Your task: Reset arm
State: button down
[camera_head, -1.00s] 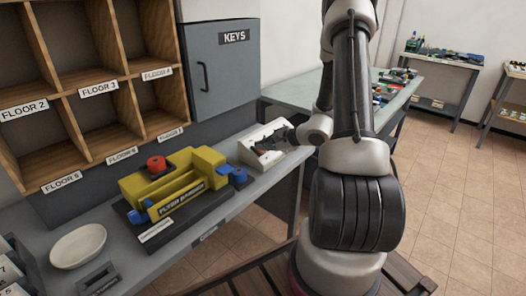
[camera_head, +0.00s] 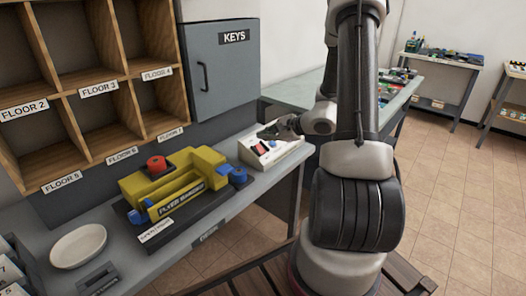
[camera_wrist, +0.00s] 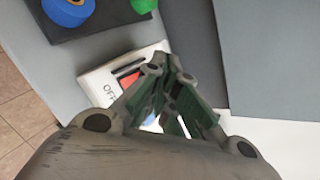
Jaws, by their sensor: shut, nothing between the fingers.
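My arm rises from my base at the right of the head view and bends left over the counter. My gripper (camera_head: 276,130) hangs just above a white control box (camera_head: 268,158) at the counter's right end. The box has a dark and red switch and a blue button on its face. In the wrist view my gripper (camera_wrist: 170,95) is shut with nothing held. Its fingers cover part of the white box (camera_wrist: 97,84), where "OFF" lettering and a red patch show. I cannot tell whether the fingertips touch it.
A yellow flyer machine (camera_head: 175,185) with a red knob and blue parts stands left of the box. A white bowl (camera_head: 78,246) sits at the counter's left. Wooden cubbies (camera_head: 105,121) and a grey keys cabinet (camera_head: 219,75) stand behind. Open tiled floor (camera_head: 455,205) lies right.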

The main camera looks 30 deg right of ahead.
jog(key=shift+s+r, duration=0.2)
jog(key=shift+r, duration=0.55)
jog(key=s+a+r+n+g, duration=0.1)
jog(key=s+a+n+g, duration=0.15)
jog(key=s, duration=0.45)
jog(key=s+a+r+n+g+y, duration=0.1)
jog(key=s+n+g, duration=0.2)
jog(key=s, duration=0.3)
jog(key=s+a+r+n+g, duration=0.2)
jog(key=s+n+g, duration=0.1)
jog(key=s, duration=0.4)
jog(key=s+r+n+t+h, duration=0.1)
jog(key=s+r+n+h, duration=0.2)
jog(key=s+r+n, duration=0.2)
jog(key=s+r+n+t+h, duration=0.1)
jog(key=s+r+n+h, duration=0.3)
jog(key=r+n, duration=0.3)
jog(key=shift+s+a+r, duration=0.4)
jog(key=shift+a+r, duration=0.05)
jog(key=shift+r, duration=1.9)
